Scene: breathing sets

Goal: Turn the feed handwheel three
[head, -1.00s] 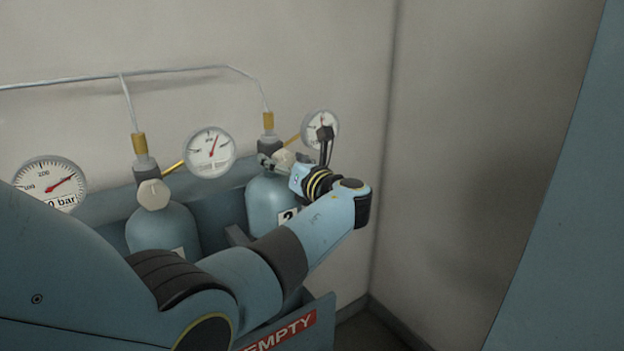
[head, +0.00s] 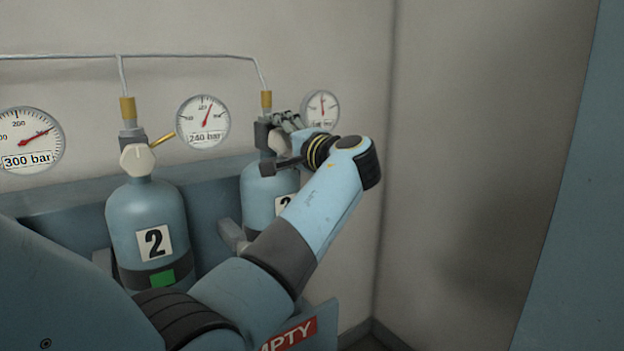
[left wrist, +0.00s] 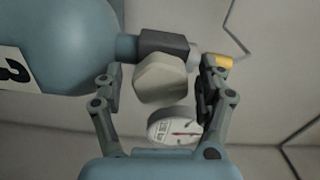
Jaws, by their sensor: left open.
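The right-hand blue cylinder (head: 257,190) has a pale faceted handwheel, mostly hidden behind my left gripper in the head view. Its number label (head: 283,205) is partly covered, so I cannot read it surely. In the left wrist view the handwheel (left wrist: 160,80) sits between the two fingers of my left gripper (left wrist: 158,84), on a dark valve body (left wrist: 162,44). The fingers are open on either side; I cannot tell if either touches. In the head view my left gripper (head: 283,122) is at this valve. My right gripper is out of view.
Another cylinder (head: 148,215), labelled 2, stands to the left with its own pale handwheel (head: 138,160). Gauges (head: 203,122) and thin pipes line the wall behind. A small gauge (head: 321,110) is close behind my gripper. The wall on the right is bare.

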